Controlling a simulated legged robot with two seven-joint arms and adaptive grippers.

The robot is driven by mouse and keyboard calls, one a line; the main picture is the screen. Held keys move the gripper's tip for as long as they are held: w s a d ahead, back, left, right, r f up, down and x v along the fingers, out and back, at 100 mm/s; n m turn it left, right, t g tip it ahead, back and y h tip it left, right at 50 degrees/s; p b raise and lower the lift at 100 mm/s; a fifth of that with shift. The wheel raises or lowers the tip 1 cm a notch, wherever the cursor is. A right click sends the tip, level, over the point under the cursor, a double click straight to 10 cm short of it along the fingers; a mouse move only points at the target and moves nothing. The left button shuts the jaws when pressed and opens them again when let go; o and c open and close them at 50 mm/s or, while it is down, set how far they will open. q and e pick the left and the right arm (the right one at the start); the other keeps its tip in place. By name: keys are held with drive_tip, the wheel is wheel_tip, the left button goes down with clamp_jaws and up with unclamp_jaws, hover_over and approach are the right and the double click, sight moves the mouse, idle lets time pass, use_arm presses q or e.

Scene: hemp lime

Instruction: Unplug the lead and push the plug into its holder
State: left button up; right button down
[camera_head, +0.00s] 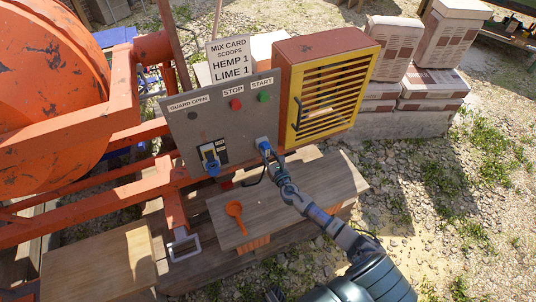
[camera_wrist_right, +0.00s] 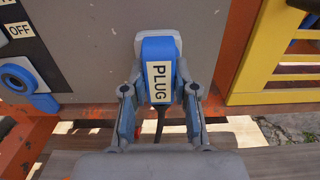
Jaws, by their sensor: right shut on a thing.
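The blue plug (camera_wrist_right: 159,52), with a white "PLUG" label, sits upright against a pale grey socket (camera_wrist_right: 140,43) low on the grey control panel (camera_head: 225,115). In the wrist view my right gripper (camera_wrist_right: 160,92) has one finger on each side of the plug and is shut on it. In the head view the plug (camera_head: 263,145) shows at the tip of my right arm. Its black lead (camera_wrist_right: 160,125) hangs down from its lower end. I cannot tell whether the pins are fully seated. I cannot make out the holder. My left gripper is not in view.
A blue-handled switch (camera_head: 212,165) is left of the plug, and "OFF" shows near it in the wrist view. A yellow-framed grille box (camera_head: 325,95) stands close at the right. A wooden bench (camera_head: 300,195) with an orange scoop (camera_head: 235,213) lies below.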

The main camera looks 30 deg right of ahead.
drive_tip(key=c, duration=0.8)
unclamp_jaws()
drive_tip(key=shift+d, duration=0.15)
drive_tip(key=s, duration=0.4)
drive_tip(key=s+a, duration=0.1)
drive_tip(key=s, duration=0.6)
drive_tip(key=shift+s+a+f, duration=0.1)
drive_tip(key=shift+s+a, duration=0.1)
drive_tip(key=shift+s, duration=0.15)
